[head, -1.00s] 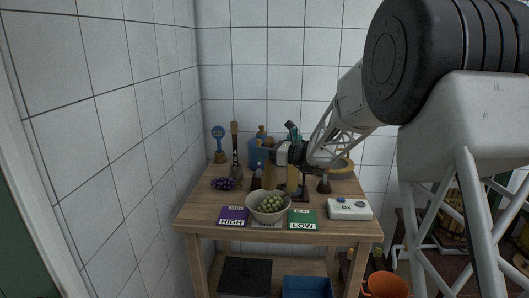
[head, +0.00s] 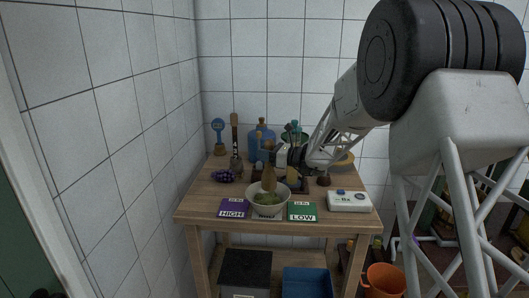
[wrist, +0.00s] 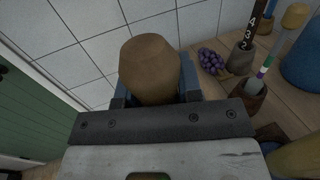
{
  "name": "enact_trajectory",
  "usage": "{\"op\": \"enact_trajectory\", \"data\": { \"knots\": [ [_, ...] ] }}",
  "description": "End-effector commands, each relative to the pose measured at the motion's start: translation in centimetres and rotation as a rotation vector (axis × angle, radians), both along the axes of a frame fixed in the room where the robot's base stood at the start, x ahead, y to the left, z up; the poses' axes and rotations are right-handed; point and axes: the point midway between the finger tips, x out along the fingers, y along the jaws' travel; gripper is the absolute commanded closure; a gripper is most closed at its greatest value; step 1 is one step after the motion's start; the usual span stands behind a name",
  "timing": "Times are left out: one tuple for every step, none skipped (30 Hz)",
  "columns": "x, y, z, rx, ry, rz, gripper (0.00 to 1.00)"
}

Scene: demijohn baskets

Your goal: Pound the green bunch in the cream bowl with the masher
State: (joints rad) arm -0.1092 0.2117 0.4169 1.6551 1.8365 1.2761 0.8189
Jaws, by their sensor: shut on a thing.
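The cream bowl (head: 283,207) stands at the front middle of the table, on a grey card between a purple and a green card. The green bunch (head: 265,199) in it looks low, flattened and mushy, not like whole round grapes. My gripper (head: 270,157) is shut on the wooden masher (head: 269,178) above the bowl. The masher is about upright, its lower end down inside the bowl at the green stuff. In the wrist view the masher's rounded wooden end (wrist: 150,68) sits between my blue-padded fingers. The bowl is not visible there.
Purple grapes (head: 224,176) lie left of the bowl. The purple HIGH card (head: 234,208) and green LOW card (head: 302,211) flank it. A white device (head: 348,201) stands at right. A blue demijohn (head: 258,147) and utensil pots stand behind.

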Motion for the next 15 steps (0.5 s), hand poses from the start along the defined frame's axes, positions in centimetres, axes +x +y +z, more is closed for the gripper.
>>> {"op": "enact_trajectory", "data": {
  "knots": [
    [0.0, 0.0, 0.3, 0.0, -0.002, 0.0, 1.0],
    [0.0, 0.0, 0.5, 0.0, -0.002, 0.0, 1.0],
    [0.0, 0.0, 0.7, 0.0, -0.002, 0.0, 1.0],
    [0.0, 0.0, 0.9, 0.0, -0.002, 0.0, 1.0],
    [0.0, 0.0, 1.1, 0.0, -0.003, 0.0, 1.0],
    [0.0, 0.0, 1.4, 0.0, -0.003, 0.0, 1.0],
    [0.0, 0.0, 1.6, 0.0, -0.003, 0.001, 1.0],
    [0.0, 0.0, 1.8, 0.0, -0.003, 0.001, 1.0],
    [0.0, 0.0, 2.1, 0.0, -0.003, 0.001, 1.0],
    [0.0, 0.0, 2.3, 0.0, -0.002, 0.001, 1.0],
    [0.0, 0.0, 2.5, 0.0, -0.002, 0.001, 1.0],
    [0.0, 0.0, 2.7, 0.0, -0.002, 0.001, 1.0],
    [0.0, 0.0, 2.9, 0.0, -0.002, 0.001, 1.0],
    [0.0, 0.0, 3.1, -0.001, -0.002, 0.001, 1.0],
    [0.0, 0.0, 3.3, -0.001, -0.002, 0.001, 1.0]
  ]
}}
